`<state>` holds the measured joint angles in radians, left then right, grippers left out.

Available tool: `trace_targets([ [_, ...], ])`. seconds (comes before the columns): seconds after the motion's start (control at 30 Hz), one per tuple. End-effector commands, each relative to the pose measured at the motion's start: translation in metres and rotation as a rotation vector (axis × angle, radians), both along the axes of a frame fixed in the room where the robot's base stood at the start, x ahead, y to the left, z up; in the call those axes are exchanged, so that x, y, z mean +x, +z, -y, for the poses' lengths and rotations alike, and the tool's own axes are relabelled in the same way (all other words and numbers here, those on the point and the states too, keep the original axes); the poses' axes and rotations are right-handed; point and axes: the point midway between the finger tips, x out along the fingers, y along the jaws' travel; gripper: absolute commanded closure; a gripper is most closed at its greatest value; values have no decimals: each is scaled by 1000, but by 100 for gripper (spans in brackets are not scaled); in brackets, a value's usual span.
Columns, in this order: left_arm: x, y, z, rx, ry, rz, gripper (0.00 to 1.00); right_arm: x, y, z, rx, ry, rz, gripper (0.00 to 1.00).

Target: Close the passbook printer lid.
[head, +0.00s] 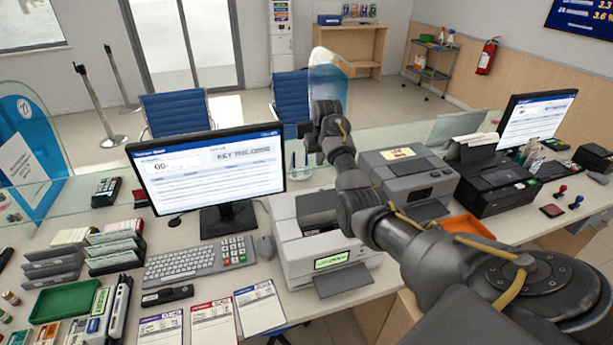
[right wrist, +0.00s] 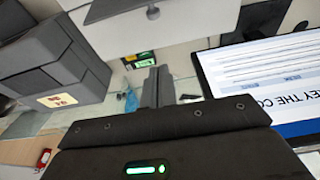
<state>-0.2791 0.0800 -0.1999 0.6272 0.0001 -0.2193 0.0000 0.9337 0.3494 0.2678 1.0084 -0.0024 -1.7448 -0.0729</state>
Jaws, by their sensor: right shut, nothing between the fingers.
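The white passbook printer (head: 318,258) stands on the counter, right of the monitor, with a green display on its front. A dark recess shows in its top; my right arm covers its right side, so I cannot tell how far the lid is open. A pale printer body also shows at the top of the right wrist view (right wrist: 160,32). My right gripper (head: 326,112) is raised behind the printer, toward the glass. In the right wrist view its dark fingers (right wrist: 158,88) are together and empty, apart from the pale body. My left gripper is not in view.
The monitor (head: 209,170) and keyboard (head: 200,260) stand left of the printer. A grey boxy machine (head: 408,178) and black printer (head: 488,183) stand right, with an orange tray (head: 468,226) in front. The glass screen (head: 328,82) runs behind. Paper slips lie at front left.

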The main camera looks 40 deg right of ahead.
Motion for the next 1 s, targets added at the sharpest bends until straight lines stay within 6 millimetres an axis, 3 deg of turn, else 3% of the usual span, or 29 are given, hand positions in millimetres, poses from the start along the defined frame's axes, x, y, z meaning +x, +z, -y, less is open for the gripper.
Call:
trace_targets([
  [0.27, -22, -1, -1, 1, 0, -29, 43, 10, -3, -10, 2, 16, -1, 100],
  [0.4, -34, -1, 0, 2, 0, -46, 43, 15, -19, -13, 4, 20, -3, 100],
  [0.57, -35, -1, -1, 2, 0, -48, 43, 21, -51, -9, 4, 19, -5, 100],
  [0.6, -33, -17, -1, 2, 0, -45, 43, 23, -67, -8, 3, 19, -2, 100],
  [0.7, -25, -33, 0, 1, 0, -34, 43, 27, -84, -5, 1, 17, 0, 100],
  [0.87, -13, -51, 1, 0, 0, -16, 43, 29, -94, -3, 0, 16, 2, 100],
  [1.0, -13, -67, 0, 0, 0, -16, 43, 32, -104, -2, 1, 16, 2, 100],
])
